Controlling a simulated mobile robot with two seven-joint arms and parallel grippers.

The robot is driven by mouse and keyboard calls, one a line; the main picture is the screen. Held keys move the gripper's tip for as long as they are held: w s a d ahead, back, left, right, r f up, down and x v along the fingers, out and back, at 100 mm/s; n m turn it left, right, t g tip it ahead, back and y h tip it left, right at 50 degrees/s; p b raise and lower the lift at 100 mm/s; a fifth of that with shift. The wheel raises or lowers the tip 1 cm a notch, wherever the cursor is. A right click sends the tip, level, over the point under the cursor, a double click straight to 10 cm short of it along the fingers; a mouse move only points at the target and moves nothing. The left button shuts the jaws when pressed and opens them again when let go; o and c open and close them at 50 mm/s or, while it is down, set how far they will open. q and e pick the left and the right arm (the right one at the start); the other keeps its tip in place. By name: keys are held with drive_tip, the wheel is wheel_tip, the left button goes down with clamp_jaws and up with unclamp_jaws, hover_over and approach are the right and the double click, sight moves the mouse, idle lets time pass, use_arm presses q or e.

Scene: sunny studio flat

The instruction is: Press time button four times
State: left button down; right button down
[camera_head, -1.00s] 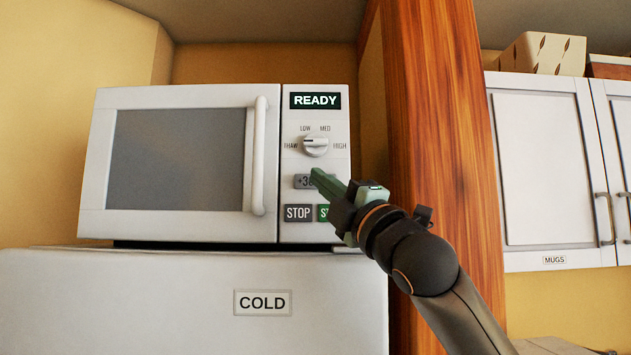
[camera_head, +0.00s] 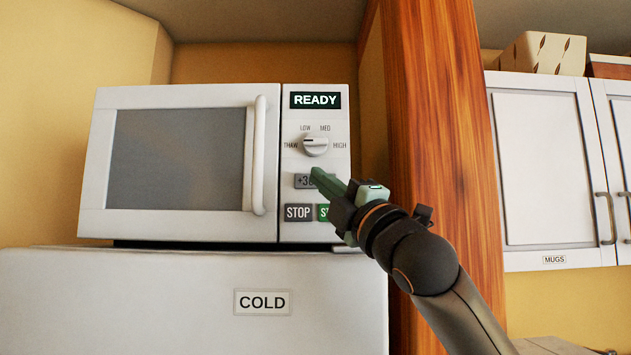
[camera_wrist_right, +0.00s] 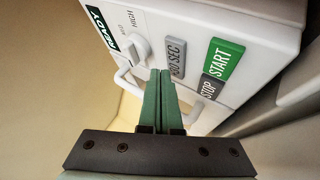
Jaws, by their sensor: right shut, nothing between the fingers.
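The white microwave (camera_head: 95,170) has a control panel on its right side. The grey time button (camera_head: 302,181), partly hidden by my gripper in the head view, reads "30 SEC" in the right wrist view (camera_wrist_right: 176,58). The display (camera_head: 315,100) reads READY. My right gripper (camera_head: 315,174) is shut and empty, its green fingertips in front of the time button in the head view. In the right wrist view the fingertips (camera_wrist_right: 160,73) lie just beside the button; I cannot tell whether they touch it. My left gripper is not in view.
Below the time button are the grey STOP button (camera_head: 298,213) and the green START button (camera_head: 323,213); above it is the dial (camera_head: 315,146). The microwave stands on a white unit labelled COLD (camera_head: 150,300). A wooden post (camera_head: 440,120) rises close to the right.

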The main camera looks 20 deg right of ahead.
idle(0.5)
drive_tip(key=shift+w+d+p, duration=0.15)
drive_tip(key=shift+w+p, duration=0.25)
drive_tip(key=shift+p, duration=0.1)
drive_tip(key=shift+w+d+p, duration=0.1)
drive_tip(key=shift+w+p, duration=0.3)
idle(0.4)
drive_tip(key=shift+s, duration=0.15)
drive_tip(key=shift+s+a, duration=0.2)
drive_tip(key=shift+s, duration=0.45)
drive_tip(key=s+b, duration=0.1)
drive_tip(key=s, duration=0.1)
drive_tip(key=s+a+b, duration=0.1)
drive_tip(key=s, duration=0.1)
drive_tip(key=shift+s+a, duration=0.2)
drive_tip(key=shift+s, duration=0.2)
